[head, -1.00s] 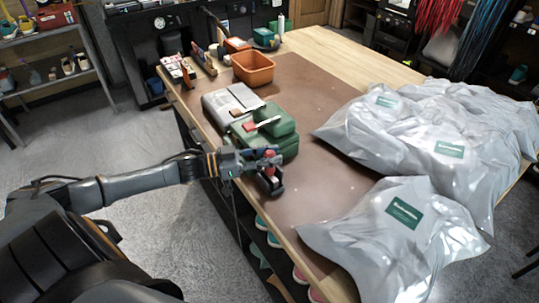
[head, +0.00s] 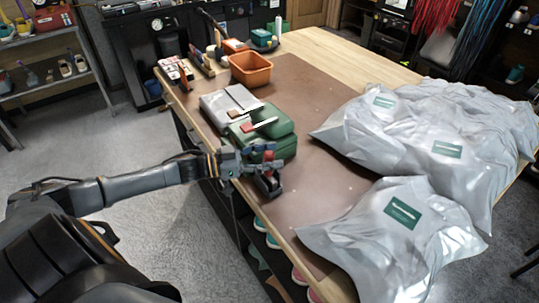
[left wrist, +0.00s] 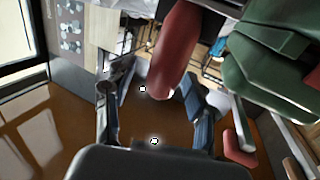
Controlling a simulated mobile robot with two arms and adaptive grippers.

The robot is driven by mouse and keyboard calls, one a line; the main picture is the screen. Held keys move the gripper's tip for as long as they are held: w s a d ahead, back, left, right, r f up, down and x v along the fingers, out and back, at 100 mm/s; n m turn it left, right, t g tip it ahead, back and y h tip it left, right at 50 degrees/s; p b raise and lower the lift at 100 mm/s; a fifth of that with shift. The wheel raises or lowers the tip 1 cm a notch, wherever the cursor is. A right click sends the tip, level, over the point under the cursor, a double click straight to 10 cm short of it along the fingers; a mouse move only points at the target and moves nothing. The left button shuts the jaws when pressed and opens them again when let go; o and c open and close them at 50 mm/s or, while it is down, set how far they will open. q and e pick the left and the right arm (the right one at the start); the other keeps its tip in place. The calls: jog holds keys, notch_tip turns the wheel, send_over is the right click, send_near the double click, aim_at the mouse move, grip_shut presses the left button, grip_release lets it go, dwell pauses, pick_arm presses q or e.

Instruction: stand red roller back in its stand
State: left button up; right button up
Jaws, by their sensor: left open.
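My left gripper (head: 264,168) is over the near left edge of the brown mat, beside the green case (head: 272,126). Its fingers are apart. The red roller (head: 268,156) shows at the fingers in the head view, partly hidden by them. In the left wrist view the red roller (left wrist: 178,45) comes down from the top, and its rounded end lies between or just beyond the open fingers (left wrist: 148,100). I cannot tell whether they touch it. The roller's stand is not clearly distinguishable; dark parts around the fingers hide the spot. My right gripper is not in view.
A grey case (head: 222,106) lies behind the green one. An orange bin (head: 251,70) and small boxes (head: 176,70) stand farther back. Large silvery bags (head: 405,215) cover the table's right side. The brown mat (head: 315,120) is clear in the middle.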

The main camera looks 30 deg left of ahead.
pick_arm(q)
jog(key=shift+s, duration=0.1)
jog(key=v, duration=1.2)
jog(key=shift+f, duration=0.1)
